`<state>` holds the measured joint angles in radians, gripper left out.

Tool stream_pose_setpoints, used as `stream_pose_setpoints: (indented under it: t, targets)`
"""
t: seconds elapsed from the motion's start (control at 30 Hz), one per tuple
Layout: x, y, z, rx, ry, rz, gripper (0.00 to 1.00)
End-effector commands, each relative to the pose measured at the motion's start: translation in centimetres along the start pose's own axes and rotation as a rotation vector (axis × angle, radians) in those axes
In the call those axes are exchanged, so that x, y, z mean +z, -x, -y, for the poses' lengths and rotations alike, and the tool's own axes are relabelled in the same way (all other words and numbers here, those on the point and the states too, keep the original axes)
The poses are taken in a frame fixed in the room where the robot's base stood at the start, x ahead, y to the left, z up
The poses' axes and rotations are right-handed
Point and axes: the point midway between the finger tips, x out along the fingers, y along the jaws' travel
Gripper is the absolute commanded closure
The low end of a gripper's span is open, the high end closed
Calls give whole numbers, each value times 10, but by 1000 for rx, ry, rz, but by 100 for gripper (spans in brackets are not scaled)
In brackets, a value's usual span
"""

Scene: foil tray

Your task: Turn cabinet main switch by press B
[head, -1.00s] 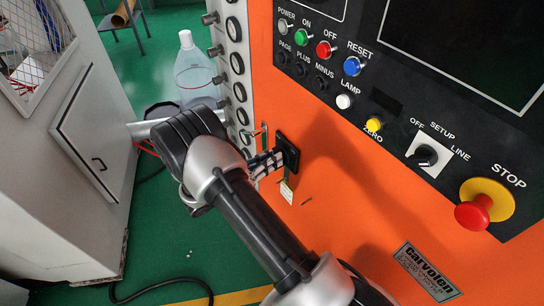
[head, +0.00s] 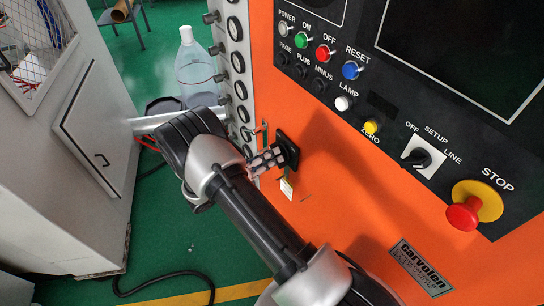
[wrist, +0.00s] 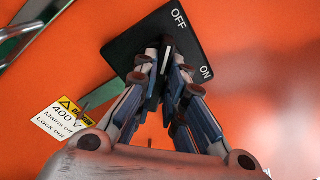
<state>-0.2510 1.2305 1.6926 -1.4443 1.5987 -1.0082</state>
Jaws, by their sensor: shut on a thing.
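The cabinet main switch is a black square plate (wrist: 190,38) with OFF at its top and ON at its right in the wrist view. It also shows in the head view (head: 291,143) on the orange cabinet front. My gripper (wrist: 166,58) is closed at the middle of the plate, its fingertips around the small dark switch knob, which they mostly hide. In the head view my gripper (head: 277,156) reaches the plate from the left. No control marked B can be read.
The control panel has several buttons, a rotary selector (head: 423,158) and a red STOP button (head: 463,213). A grey cabinet (head: 70,215) stands at left.

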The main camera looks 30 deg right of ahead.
Motion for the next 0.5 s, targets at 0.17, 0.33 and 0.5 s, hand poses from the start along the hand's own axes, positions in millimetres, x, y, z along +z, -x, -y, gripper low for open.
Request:
stream_pose_setpoints:
  t: [0.17, 0.33, 0.5]
  targets:
    - [0, 0, 0, 0, 13, 0, 100]
    - [0, 0, 0, 0, 13, 0, 100]
    - [0, 0, 0, 0, 12, 0, 84]
